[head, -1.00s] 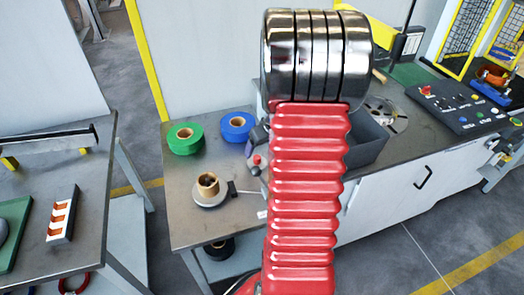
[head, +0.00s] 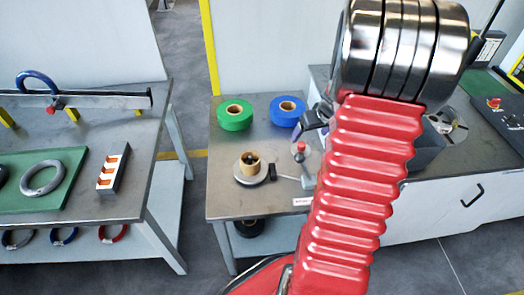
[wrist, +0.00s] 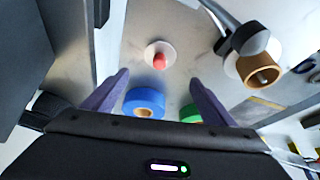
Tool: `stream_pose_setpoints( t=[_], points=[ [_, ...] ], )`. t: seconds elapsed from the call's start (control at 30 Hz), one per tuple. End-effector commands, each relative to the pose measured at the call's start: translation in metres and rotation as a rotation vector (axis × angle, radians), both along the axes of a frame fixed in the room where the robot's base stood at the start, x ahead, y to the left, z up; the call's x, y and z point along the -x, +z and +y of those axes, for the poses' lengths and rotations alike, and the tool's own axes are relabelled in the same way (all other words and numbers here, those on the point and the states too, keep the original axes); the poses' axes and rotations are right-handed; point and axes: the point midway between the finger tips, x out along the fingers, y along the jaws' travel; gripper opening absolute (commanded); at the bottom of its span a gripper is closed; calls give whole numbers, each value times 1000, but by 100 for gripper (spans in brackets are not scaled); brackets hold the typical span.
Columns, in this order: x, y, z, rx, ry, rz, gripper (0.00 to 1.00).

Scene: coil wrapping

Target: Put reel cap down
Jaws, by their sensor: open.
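The reel cap, a pale disc with a red knob (wrist: 159,58), lies on the grey bench top. In the head view its red knob (head: 300,147) shows just below my gripper (head: 316,120), with part of the disc hidden by my arm. My gripper is open and empty. In the wrist view its two purple-grey fingers (wrist: 160,78) are spread wide, with the cap beyond and between their tips, apart from both. The wrapping reel, a brown core on a round plate (head: 249,164), stands to the cap's left; it also shows in the wrist view (wrist: 262,72).
A green roll (head: 235,116) and a blue roll (head: 287,110) lie at the back of the bench. A dark bin (head: 428,150) stands right, partly behind my arm. A second table (head: 120,190) with rings and a slotted block stands left across a gap.

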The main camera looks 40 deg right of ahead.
Motion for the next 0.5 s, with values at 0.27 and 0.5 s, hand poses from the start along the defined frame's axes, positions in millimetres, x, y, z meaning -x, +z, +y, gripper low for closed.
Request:
stream_pose_setpoints(
  t=[0.27, 0.5],
  points=[
    [-15, 31, 42, -2, 45, -12, 79],
    [-25, 80, 121, -10, 117, -25, 79]
  ],
)
